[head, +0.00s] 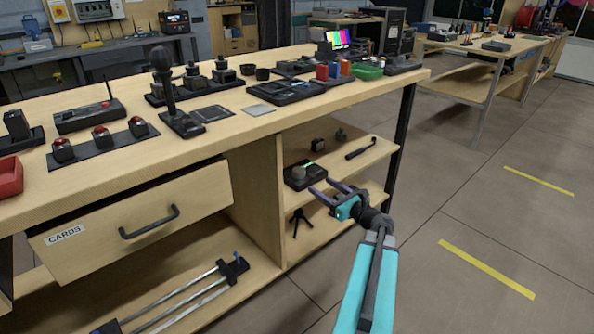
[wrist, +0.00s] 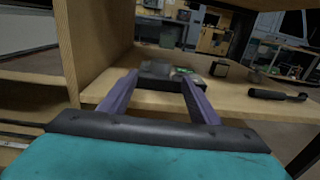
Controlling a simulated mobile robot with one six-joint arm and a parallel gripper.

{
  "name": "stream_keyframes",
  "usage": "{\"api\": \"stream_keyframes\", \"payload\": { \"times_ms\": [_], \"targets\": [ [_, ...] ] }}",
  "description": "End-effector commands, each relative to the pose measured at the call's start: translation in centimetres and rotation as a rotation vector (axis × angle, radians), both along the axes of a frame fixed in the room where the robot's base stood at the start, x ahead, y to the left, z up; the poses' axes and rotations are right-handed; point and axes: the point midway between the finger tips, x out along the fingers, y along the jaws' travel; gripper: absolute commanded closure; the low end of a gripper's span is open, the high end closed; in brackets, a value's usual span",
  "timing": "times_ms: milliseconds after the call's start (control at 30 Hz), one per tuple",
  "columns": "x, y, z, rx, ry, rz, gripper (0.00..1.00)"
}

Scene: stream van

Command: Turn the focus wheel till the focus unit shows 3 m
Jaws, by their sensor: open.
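The focus unit (head: 304,180) is a dark box on the upper shelf under the bench. A grey round focus wheel (head: 298,172) sits on its top, with a small lit green display (head: 309,163) behind it. The display's reading is too small to make out. My gripper (head: 325,188) is open and empty, in front of the unit at the shelf edge, its fingers pointing toward it. In the wrist view the focus unit (wrist: 160,84) lies ahead between the open fingers, partly hidden by them. The fingers appear apart from the wheel.
A black handled tool (head: 360,148) and a small dark block (head: 318,145) lie farther along the shelf. A wooden upright panel (head: 255,200) stands left of the unit, and the benchtop (head: 225,125) overhangs it. A small tripod (head: 300,220) stands on the shelf below.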

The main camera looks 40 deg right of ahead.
Motion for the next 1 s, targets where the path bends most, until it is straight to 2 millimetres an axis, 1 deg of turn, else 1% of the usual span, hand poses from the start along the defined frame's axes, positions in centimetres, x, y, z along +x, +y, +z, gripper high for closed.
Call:
{"api": "stream_keyframes", "payload": {
  "times_ms": [367, 567, 767, 1000],
  "targets": [
    [-0.4, -0.5, 0.1, 0.003, -0.003, -0.008, 0.44],
    [0.1, -0.7, 0.0, 0.002, -0.003, -0.010, 0.44],
    [1.9, -1.0, 0.0, 0.002, -0.003, -0.010, 0.44],
    [5.1, -1.4, -0.1, 0.002, -0.004, -0.010, 0.44]
  ]
}}
